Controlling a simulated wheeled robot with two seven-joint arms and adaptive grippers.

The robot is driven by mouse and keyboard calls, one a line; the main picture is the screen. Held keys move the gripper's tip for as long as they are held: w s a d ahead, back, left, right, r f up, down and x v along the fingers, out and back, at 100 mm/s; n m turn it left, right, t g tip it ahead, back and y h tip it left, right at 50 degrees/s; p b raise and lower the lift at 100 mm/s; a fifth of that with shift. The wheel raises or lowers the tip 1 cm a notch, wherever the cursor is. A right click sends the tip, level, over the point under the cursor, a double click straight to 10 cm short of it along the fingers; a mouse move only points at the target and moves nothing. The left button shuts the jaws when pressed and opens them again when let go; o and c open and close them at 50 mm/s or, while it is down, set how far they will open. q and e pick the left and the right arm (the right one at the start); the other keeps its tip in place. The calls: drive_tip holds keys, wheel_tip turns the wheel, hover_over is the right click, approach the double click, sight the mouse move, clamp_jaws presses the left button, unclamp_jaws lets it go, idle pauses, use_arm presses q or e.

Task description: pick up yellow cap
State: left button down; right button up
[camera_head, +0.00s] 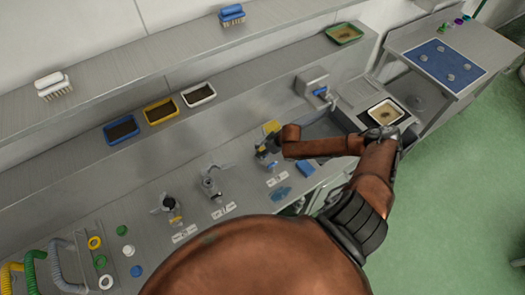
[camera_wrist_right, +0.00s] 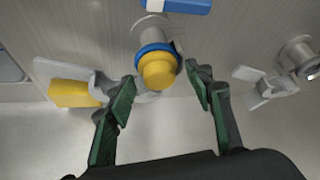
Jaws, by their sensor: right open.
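In the right wrist view, the yellow cap (camera_wrist_right: 158,71) is a rounded knob in front of a blue ring (camera_wrist_right: 155,50) on a metal fitting. My right gripper (camera_wrist_right: 162,80) is open, with its green-lined fingertips on either side of the cap and a gap showing on both sides. In the head view, my right gripper (camera_head: 265,151) is over the steel counter (camera_head: 240,160), and it hides the cap and most of that fitting. My left gripper is not in view.
A yellow block (camera_wrist_right: 75,93) lies left of the cap in the wrist view. Other metal fittings (camera_head: 210,184) stand along the counter. Coloured rings and caps (camera_head: 94,242) lie at the lower left. A shelf runs behind.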

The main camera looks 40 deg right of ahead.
drive_tip(key=shift+c, duration=0.5)
drive_tip(key=shift+s, duration=0.1)
drive_tip(key=c, duration=1.1)
drive_tip(key=shift+r, duration=0.1)
